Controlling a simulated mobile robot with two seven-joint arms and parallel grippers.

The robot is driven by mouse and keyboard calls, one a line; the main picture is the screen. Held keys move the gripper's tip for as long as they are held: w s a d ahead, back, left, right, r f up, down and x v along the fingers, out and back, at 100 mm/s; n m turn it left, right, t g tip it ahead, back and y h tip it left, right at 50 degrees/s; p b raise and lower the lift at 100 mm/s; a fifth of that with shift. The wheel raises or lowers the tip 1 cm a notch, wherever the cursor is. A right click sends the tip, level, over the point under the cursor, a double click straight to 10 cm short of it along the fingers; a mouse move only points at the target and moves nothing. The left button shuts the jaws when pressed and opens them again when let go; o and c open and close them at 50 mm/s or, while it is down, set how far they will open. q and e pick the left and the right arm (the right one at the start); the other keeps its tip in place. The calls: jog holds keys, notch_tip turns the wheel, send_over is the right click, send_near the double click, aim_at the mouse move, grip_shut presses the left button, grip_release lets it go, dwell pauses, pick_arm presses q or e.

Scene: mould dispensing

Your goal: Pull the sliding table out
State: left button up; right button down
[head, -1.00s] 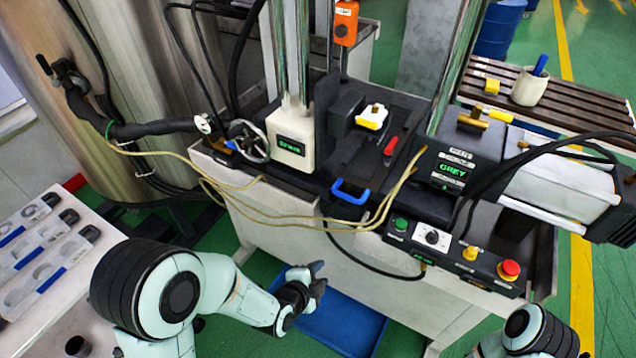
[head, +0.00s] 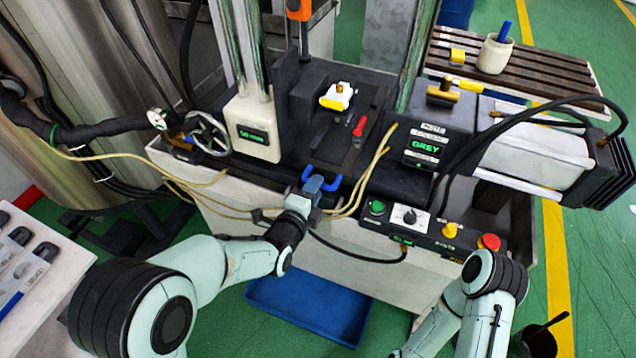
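The sliding table (head: 343,148) is a dark plate in the middle of the machine. A blue U-shaped handle (head: 331,184) sticks out at its front edge. My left gripper (head: 313,184) is at the left part of this handle, overlapping it in the head view. Its fingers cover part of the handle, and I cannot tell whether they are closed on it. My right arm (head: 490,290) is at the lower right; its gripper is not in view.
A white and yellow part (head: 338,97) and a red-handled tool (head: 359,127) lie on the dark plate. A control panel (head: 430,222) with buttons is at the right front. Yellowish hoses (head: 354,200) run close beside the handle. A blue tray (head: 310,305) lies on the floor.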

pick_arm(q)
jog(key=shift+x, duration=1.5)
grip_shut()
jog(key=shift+s+a, duration=0.1)
